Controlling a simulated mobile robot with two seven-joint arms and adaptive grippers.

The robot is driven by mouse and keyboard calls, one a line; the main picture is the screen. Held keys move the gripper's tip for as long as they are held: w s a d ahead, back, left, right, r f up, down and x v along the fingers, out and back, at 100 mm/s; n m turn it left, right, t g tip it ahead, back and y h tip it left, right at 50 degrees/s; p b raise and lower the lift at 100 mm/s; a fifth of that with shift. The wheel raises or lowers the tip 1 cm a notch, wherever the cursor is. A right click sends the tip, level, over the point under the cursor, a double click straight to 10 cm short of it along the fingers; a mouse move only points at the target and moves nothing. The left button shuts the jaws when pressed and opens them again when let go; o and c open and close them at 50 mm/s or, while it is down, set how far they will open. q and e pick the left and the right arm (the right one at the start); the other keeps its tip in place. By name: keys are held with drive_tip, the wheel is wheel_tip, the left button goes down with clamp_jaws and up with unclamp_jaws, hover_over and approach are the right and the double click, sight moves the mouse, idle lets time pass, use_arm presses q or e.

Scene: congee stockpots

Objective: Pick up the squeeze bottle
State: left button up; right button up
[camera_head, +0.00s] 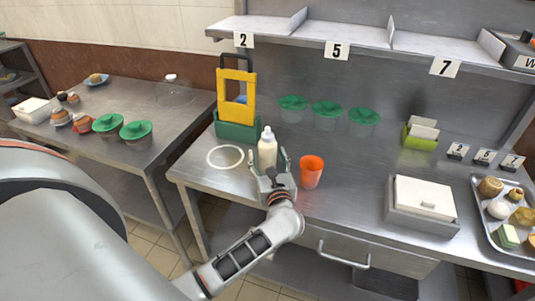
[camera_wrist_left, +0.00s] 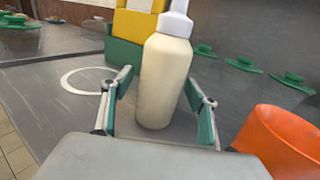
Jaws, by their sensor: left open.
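The squeeze bottle (camera_head: 267,150) is cream-coloured with a white nozzle and stands upright on the steel counter. In the left wrist view the bottle (camera_wrist_left: 164,80) stands between the two fingers of my left gripper (camera_wrist_left: 160,108). The fingers are open, with a gap visible on the left side of the bottle; contact on the right side is hard to tell. In the head view my left gripper (camera_head: 268,175) is low at the bottle, around its lower part. My right gripper does not show.
An orange cup (camera_head: 311,172) stands close to the right of the bottle. A white ring (camera_head: 225,157) lies to the left. A yellow and green stand (camera_head: 237,105) is behind. A white-lidded box (camera_head: 423,200) and a food tray (camera_head: 486,236) are at the right.

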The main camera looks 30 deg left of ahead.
use_arm(q)
drive_tip(key=c, duration=0.9)
drive_tip(key=shift+o, duration=0.2)
drive_tip(key=shift+r, duration=0.1)
